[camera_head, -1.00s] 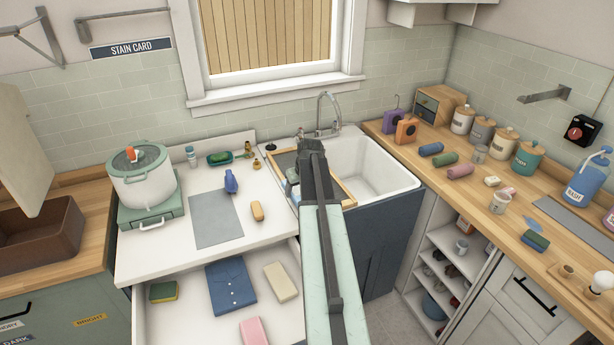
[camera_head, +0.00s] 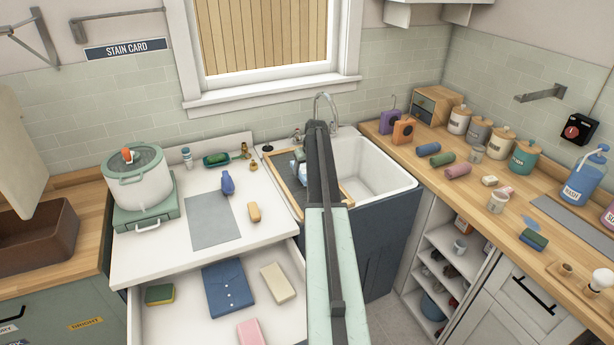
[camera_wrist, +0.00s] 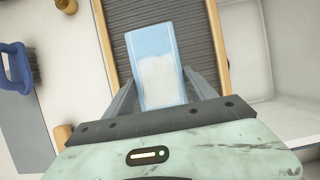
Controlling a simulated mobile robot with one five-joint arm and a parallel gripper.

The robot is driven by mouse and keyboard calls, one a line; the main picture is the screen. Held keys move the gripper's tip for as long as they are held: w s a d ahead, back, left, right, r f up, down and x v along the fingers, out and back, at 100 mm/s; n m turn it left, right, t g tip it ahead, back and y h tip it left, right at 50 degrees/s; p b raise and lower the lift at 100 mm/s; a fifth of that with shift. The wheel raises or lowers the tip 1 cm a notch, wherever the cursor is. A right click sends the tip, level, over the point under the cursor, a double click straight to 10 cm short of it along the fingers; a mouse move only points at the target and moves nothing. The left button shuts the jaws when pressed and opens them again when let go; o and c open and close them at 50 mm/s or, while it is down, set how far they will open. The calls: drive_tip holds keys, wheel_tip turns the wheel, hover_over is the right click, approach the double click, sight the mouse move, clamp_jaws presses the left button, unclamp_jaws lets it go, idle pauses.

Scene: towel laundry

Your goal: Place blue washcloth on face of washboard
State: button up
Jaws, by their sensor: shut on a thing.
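The blue washcloth (camera_wrist: 158,62), light blue with a white patch, is folded into a narrow strip between the jaws of my gripper (camera_wrist: 162,92) in the wrist view. My gripper is shut on it. The washboard (camera_wrist: 218,40) has a dark ridged face and a wooden frame, and lies behind the cloth in that view. I cannot tell whether the cloth touches the face. In the head view the washboard (camera_head: 283,185) leans at the left part of the sink, partly hidden by my arm. The fingertips are hidden there.
The white sink basin (camera_head: 378,170) is open to the right. A blue brush (camera_head: 228,182) and an orange block (camera_head: 254,212) lie on the white counter at left, beside a grey mat (camera_head: 212,222). An open drawer (camera_head: 190,318) is below. The faucet (camera_head: 327,108) stands behind.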

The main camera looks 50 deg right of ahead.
drive_tip(key=shift+w+d, duration=0.15)
drive_tip(key=shift+d, duration=0.35)
wheel_tip(320, 180, down, 4)
drive_tip(key=b, duration=0.4)
drive_tip(key=shift+d+f, duration=0.1)
drive_tip(key=shift+r, duration=0.3)
drive_tip(key=shift+f, duration=0.25)
drive_tip(key=o, duration=1.5)
drive_tip(key=shift+r, duration=0.1)
